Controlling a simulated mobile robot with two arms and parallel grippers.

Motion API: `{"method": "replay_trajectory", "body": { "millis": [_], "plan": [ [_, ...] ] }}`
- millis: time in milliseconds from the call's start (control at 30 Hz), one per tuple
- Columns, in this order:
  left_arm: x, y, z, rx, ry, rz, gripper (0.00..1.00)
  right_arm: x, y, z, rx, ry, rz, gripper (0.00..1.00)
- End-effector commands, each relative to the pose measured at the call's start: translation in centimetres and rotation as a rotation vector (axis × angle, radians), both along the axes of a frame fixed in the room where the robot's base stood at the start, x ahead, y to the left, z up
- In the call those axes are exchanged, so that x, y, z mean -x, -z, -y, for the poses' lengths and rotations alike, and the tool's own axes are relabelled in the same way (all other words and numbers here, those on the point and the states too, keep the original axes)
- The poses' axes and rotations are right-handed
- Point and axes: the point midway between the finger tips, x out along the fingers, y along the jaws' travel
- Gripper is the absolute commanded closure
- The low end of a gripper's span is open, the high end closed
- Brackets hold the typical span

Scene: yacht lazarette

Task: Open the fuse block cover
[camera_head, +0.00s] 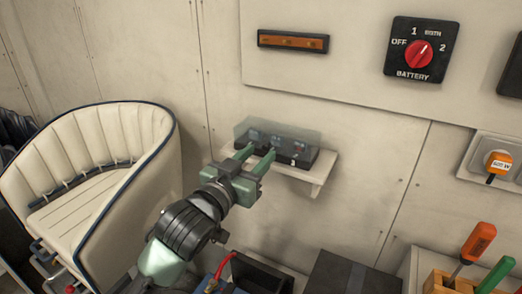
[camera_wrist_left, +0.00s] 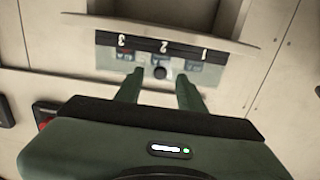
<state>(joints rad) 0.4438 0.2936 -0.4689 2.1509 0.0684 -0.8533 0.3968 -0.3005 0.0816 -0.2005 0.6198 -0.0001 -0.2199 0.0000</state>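The fuse block (camera_head: 299,157) sits on a small wall shelf in the head view, with a smoky see-through cover (camera_head: 292,135) over it. The cover looks down. In the left wrist view the left gripper's fingertips (camera_wrist_left: 159,77) lie either side of the knob; contact is unclear. My right gripper is not in view.
The shelf (camera_head: 318,172) juts from the wall. A red battery switch (camera_head: 418,54) and an orange-brown bar fixture (camera_head: 293,41) are above. A cream seat (camera_head: 75,215) stands at left. Screwdrivers (camera_head: 478,243) stand in a wooden holder at lower right. Dark boxes lie below.

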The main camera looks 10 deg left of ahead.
Motion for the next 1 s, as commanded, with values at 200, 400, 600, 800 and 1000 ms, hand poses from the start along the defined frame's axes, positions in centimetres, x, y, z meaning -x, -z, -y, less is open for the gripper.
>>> {"method": "replay_trajectory", "body": {
  "millis": [200, 400, 600, 800, 1000],
  "plan": [
    [-1.8, 0.0, 0.7, 0.000, 0.000, -0.001, 0.61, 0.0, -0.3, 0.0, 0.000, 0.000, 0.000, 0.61],
    [-1.9, 0.0, 0.8, 0.000, 0.000, -0.001, 0.61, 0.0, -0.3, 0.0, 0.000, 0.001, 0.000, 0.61],
    [-1.9, 0.0, 0.8, 0.000, -0.001, -0.001, 0.94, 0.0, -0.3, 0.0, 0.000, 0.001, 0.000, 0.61],
    [-1.9, 0.1, 0.8, 0.000, -0.001, -0.001, 1.00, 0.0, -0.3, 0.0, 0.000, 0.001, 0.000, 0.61],
    [-1.9, 0.1, 0.8, 0.000, -0.001, -0.001, 1.00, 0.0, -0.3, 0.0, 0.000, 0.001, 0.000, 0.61]
  ]
}}
